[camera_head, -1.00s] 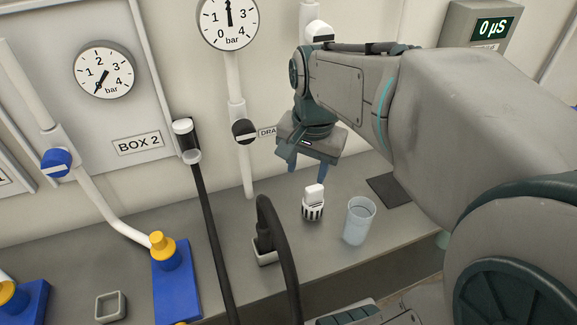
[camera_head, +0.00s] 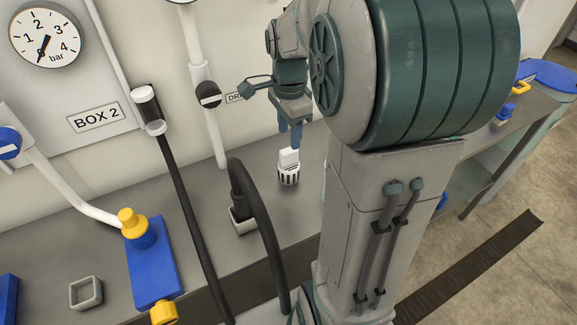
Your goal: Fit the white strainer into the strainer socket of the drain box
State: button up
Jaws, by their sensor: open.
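The white strainer (camera_head: 289,171) stands upright on the grey counter, with a white block-shaped top and a dark-slotted lower part. My gripper (camera_head: 290,138) points down just above it, fingers open and seen nearly edge-on. The fingertips are close to the strainer's top; I cannot tell whether they reach around it. A small pale square fitting (camera_head: 242,222) with a thick black hose in it stands in front and to the left. A wall label starting "DR" (camera_head: 235,98) is partly covered. I cannot make out the drain box or its strainer socket for certain.
An empty square grey holder (camera_head: 86,292) and a blue block with yellow caps (camera_head: 152,268) stand at the left. Black hoses (camera_head: 190,215) cross the counter's front. My arm's links hide the counter right of the strainer.

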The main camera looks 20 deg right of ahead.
aim_at(289, 149)
jog(key=f, duration=0.6)
jog(key=shift+s+a, duration=0.15)
jog(key=shift+s, duration=0.05)
jog(key=shift+r, duration=0.1)
grip_shut()
